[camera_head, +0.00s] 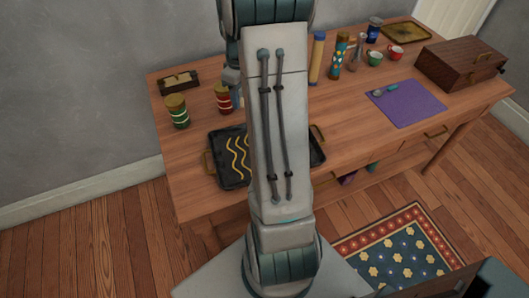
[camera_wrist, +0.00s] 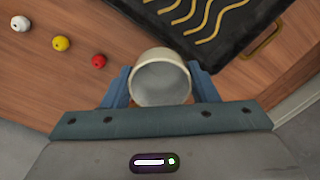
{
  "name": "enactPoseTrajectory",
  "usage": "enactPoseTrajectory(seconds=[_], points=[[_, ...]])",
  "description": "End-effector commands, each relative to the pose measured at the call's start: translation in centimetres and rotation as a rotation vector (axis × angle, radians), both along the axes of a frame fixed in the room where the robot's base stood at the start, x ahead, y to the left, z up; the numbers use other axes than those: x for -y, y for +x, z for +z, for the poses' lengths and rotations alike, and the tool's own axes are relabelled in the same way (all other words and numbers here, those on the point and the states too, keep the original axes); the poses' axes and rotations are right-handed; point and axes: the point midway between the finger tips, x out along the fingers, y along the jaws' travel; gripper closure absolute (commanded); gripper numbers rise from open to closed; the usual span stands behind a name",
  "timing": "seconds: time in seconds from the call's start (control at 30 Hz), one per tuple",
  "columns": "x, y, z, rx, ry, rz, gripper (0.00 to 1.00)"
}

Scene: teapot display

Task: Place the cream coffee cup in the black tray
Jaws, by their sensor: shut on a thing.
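In the wrist view the cream coffee cup (camera_wrist: 161,84) sits between the two blue fingers of my gripper (camera_wrist: 160,80), which is shut on it. I look into the cup's open mouth. The black tray (camera_wrist: 236,43) lies beyond the cup at the upper right of that view. In the head view the black tray (camera_head: 226,135) lies at the table's near left, with wavy yellow lines on it and brass handles. My arm covers its middle.
Two jars, green-labelled (camera_head: 177,111) and red-labelled (camera_head: 223,98), stand behind the tray. White, yellow and red balls show in the wrist view (camera_wrist: 61,43).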

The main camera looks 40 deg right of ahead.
Motion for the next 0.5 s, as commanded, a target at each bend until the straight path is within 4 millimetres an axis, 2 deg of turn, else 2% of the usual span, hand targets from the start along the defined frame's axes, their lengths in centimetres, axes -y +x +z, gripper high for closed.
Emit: enactPoseTrajectory(seconds=[0.1,0.23,0.37,0.5], points=[[1.4,-0.6,0.6,0.001,-0.001,0.036,0.7],[1.3,-1.0,0.6,-0.001,0.001,0.057,0.7],[-0.9,-1.7,-0.7,-0.004,0.003,0.063,0.7],[-4.1,-2.5,-2.7,-0.005,0.002,0.063,0.7]])
